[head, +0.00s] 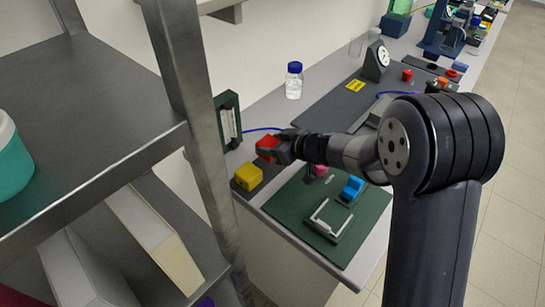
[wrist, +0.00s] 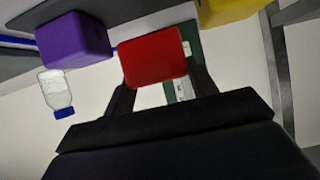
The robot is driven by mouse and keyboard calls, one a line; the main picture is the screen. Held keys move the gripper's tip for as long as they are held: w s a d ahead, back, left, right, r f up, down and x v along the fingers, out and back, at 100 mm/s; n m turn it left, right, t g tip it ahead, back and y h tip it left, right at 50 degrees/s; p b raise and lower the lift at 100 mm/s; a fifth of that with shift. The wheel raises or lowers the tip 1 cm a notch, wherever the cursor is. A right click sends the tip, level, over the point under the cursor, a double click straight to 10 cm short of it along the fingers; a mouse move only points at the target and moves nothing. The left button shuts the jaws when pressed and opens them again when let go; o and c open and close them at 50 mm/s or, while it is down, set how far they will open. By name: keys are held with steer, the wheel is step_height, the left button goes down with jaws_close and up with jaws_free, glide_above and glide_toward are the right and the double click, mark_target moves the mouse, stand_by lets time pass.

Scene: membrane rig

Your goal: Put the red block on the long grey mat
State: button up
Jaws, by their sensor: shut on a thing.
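My gripper (head: 283,149) is shut on the red block (head: 267,143) and holds it near the yellow block, in front of the green-framed gauge. In the wrist view the red block (wrist: 153,56) sits between the two fingers of my gripper (wrist: 158,76). The long grey mat (head: 325,104) lies on the bench beyond my gripper in the head view, to the upper right. My arm hides part of it. Whether the block touches anything beneath it, I cannot tell.
A yellow block (head: 248,176) is close by at the lower left. A purple block (wrist: 74,39) and a capped bottle (wrist: 56,92) show in the wrist view. A dial gauge (head: 376,60) stands at the grey mat's far side. A green mat (head: 290,205) holds fixtures. A metal shelf (head: 185,90) is at left.

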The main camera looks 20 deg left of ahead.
steer(key=shift+f+b, duration=0.3)
steer(key=shift+f, duration=1.75)
steer(key=shift+f, duration=0.25)
steer(key=o, duration=1.1)
steer(key=shift+r, duration=0.1)
steer(key=shift+r, duration=0.25)
steer(key=v, duration=1.2)
steer(key=shift+f, duration=0.1)
